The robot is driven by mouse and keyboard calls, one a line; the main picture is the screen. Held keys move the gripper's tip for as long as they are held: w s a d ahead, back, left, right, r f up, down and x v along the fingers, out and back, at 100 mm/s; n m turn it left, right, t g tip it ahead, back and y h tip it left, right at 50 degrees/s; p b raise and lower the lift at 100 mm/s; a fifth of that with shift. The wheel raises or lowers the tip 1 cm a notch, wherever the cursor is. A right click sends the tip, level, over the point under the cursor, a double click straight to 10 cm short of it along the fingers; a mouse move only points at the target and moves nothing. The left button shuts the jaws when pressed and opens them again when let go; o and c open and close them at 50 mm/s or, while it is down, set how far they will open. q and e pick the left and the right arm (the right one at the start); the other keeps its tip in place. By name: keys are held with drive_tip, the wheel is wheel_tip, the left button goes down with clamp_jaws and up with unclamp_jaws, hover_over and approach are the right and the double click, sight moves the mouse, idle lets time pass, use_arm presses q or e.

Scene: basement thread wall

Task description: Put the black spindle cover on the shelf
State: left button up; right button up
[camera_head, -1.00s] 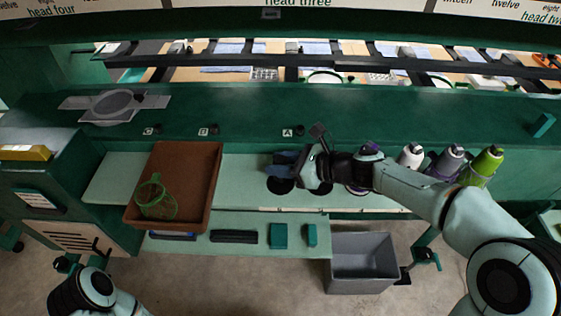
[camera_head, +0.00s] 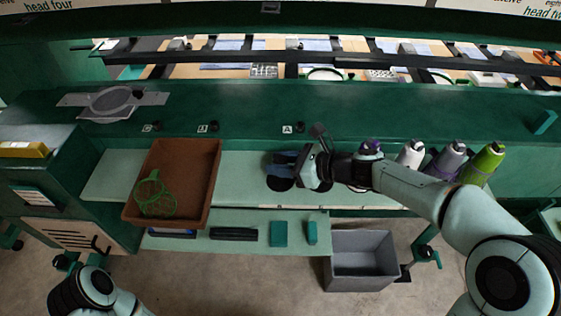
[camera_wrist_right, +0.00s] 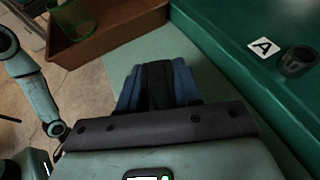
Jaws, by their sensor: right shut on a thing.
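My right gripper (camera_head: 284,160) is shut on a black thing, seemingly the spindle cover (camera_wrist_right: 156,84), low over the pale green shelf (camera_head: 240,180). In the right wrist view the dark piece sits between the two blue fingers (camera_wrist_right: 130,90). In the head view the hand and fingers hide most of it, so its shape and whether it touches the shelf cannot be told. A dark round patch (camera_head: 280,185) shows on the shelf just below the fingers. My left arm shows at the lower left, but its gripper cannot be made out.
A brown tray (camera_head: 213,185) with a green mesh basket (camera_head: 153,198) stands left of the gripper.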

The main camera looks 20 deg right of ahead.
drive_tip(key=shift+f, duration=0.25)
drive_tip(key=o, duration=1.1)
drive_tip(key=shift+d+r, duration=0.1)
drive_tip(key=p+v, duration=0.1)
drive_tip(key=v, duration=1.2)
drive_tip(key=shift+s+r, duration=0.1)
drive_tip(key=shift+s, duration=0.05)
